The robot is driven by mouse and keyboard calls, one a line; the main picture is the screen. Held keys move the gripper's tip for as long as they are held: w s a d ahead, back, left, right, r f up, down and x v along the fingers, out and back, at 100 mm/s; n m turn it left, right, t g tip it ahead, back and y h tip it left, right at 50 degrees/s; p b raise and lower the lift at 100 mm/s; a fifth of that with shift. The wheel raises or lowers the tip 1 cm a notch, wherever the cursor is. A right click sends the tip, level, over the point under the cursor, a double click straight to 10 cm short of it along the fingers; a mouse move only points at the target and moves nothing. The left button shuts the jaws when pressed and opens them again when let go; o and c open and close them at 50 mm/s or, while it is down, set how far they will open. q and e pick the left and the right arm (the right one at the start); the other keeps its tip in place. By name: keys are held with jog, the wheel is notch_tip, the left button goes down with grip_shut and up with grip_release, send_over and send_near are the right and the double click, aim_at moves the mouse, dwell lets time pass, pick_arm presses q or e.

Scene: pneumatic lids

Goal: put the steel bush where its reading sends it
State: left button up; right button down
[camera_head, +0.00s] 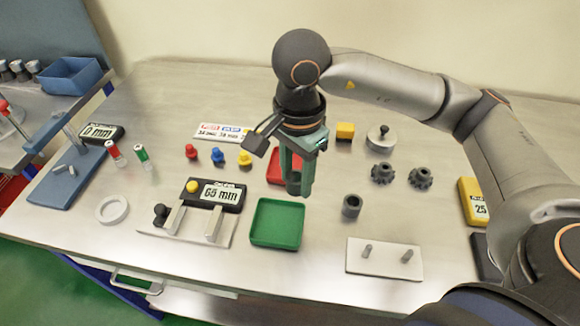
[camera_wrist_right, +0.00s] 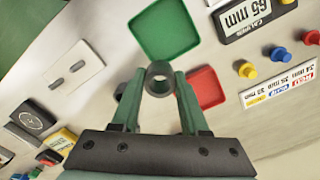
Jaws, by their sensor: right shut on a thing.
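My right gripper (camera_head: 298,180) is shut on a grey hollow bush (camera_head: 293,184), held above the table just behind the green tray; in the right wrist view the bush (camera_wrist_right: 159,77) shows end-on between the fingertips. A second grey hollow cylinder (camera_head: 351,206) stands on the table to the right of the green tray (camera_head: 278,243). A red tray (camera_head: 272,177) lies behind the green one, partly hidden by the gripper. The caliper (camera_head: 222,194) reads 65 mm. A card (camera_head: 222,132) with red, blue and yellow labels lies behind the coloured knobs. My left gripper is not in view.
Red (camera_head: 191,152), blue (camera_head: 217,156) and yellow (camera_head: 245,158) knobs stand behind the caliper. A gauge display (camera_head: 101,133) at left reads 0 mm. A white pegged plate (camera_head: 384,260), two gears (camera_head: 382,173) and a yellow meter (camera_head: 473,200) are at right.

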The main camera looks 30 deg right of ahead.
aim_at(296, 184)
jog(key=r+m, duration=0.1)
jog(key=m, duration=0.4)
jog(key=s+r+m, duration=0.1)
jog(key=m, duration=0.4)
jog(key=r+m, duration=0.2)
jog(key=m, duration=0.3)
jog(key=shift+s+a, duration=0.2)
jog(key=shift+a, duration=0.2)
jog(key=w+d+f+m, duration=0.1)
jog(key=w+f, duration=0.1)
jog(key=w, duration=0.1)
jog(key=w+d+f+m, duration=0.2)
jog(key=w+f, duration=0.1)
jog(key=w, duration=0.1)
jog(key=w+d+f+m, duration=0.1)
jog(key=w+d+f, duration=0.1)
jog(key=w, duration=0.2)
jog(key=shift+w+f+m+p, duration=0.2)
jog(key=shift+f+m+p, duration=0.1)
jog(key=shift+f+p, duration=0.1)
jog(key=shift+w+d+f, duration=0.25)
jog(key=shift+w+f, duration=0.25)
jog(key=shift+f, duration=0.2)
notch_tip(296, 184, down, 2)
jog(key=shift+f+p, duration=0.15)
jog(key=shift+p, duration=0.3)
jog(key=shift+f, duration=0.2)
jog(key=shift+f, duration=0.15)
